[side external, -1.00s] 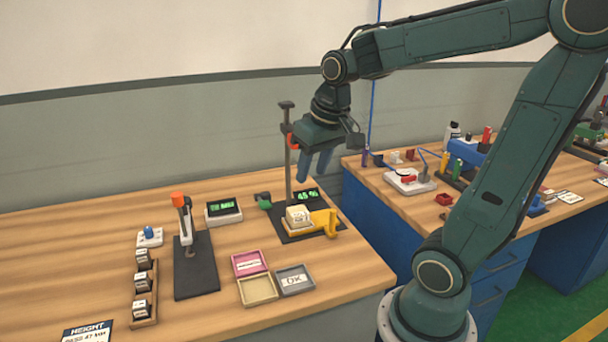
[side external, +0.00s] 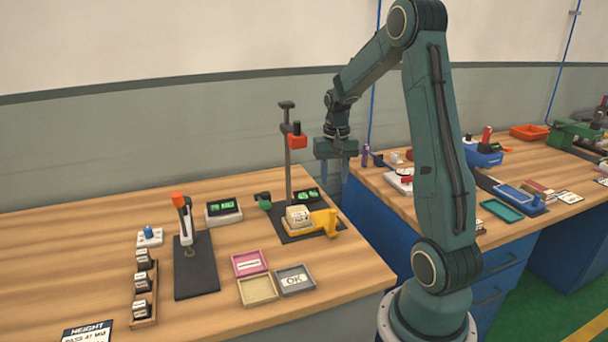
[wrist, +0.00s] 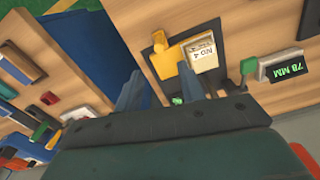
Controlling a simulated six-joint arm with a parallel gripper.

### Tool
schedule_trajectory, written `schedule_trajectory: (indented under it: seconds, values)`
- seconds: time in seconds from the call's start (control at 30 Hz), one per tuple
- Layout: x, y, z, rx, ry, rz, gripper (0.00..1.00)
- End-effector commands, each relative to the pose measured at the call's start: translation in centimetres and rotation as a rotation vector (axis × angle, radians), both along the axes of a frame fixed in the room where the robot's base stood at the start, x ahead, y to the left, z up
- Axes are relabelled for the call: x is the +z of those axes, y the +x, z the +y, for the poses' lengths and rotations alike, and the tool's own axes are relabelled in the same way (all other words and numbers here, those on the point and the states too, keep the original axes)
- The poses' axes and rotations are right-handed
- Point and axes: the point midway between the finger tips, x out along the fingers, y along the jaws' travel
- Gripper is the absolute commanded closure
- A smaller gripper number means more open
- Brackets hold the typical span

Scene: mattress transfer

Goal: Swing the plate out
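The yellow plate (side external: 327,222) with its upright tab sits on a dark base, sticking out to the right of the post stand. A pale labelled block (side external: 298,215) rests on the plate; in the wrist view the block (wrist: 202,52) reads "NO 4" beside the yellow tab (wrist: 166,62). My gripper (side external: 336,178) hangs behind and above the plate, to the right of the post, near the bench's back right corner. Its blue fingers are apart with nothing between them, as the wrist view (wrist: 165,88) also shows. It does not touch the plate.
The post stand (side external: 287,155) carries a red head (side external: 297,141) above the block. Pink, yellow and grey trays (side external: 296,279) lie in front. A second gauge stand (side external: 190,250), a display (side external: 223,212) and a rack of blocks (side external: 145,295) are at left. A gap separates the right bench.

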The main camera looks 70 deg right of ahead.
Motion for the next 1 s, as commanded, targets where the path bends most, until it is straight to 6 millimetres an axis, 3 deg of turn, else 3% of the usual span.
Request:
schedule_trajectory:
  seconds: [0.47, 0.67, 1.0]
  values:
    - [-1.2, -0.1, -0.3, -0.008, 0.004, 0.004, 0.6]
    - [-3.3, -0.1, -0.2, -0.008, 0.006, 0.005, 0.6]
    - [-8.4, -0.2, -0.2, -0.007, 0.006, 0.007, 0.6]
